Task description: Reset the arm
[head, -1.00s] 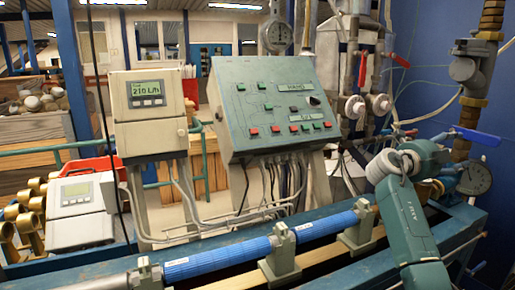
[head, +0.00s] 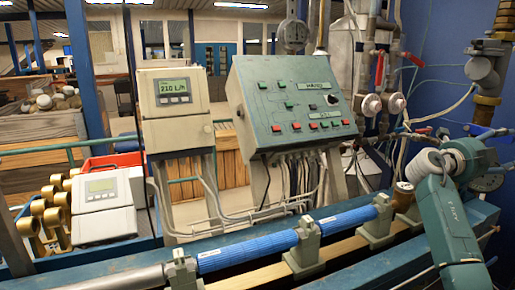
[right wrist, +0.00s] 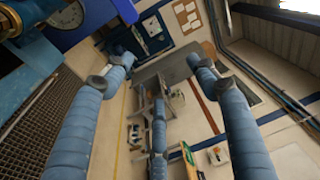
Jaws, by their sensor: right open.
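My right arm (head: 456,215) is the green jointed arm with a pale grey ribbed joint at the lower right of the head view, in front of the pipes. The head view does not clearly show its gripper. Beyond the fingers lie the floor, a wall and distant furniture. My left arm and left gripper are not in view.
A green control panel (head: 290,105) with coloured buttons stands behind the blue pipe (head: 248,251). A display meter (head: 176,108) reads 210 L/h, and another meter (head: 102,205) sits lower left. Pipes and valves (head: 486,72) crowd the right wall beside my arm.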

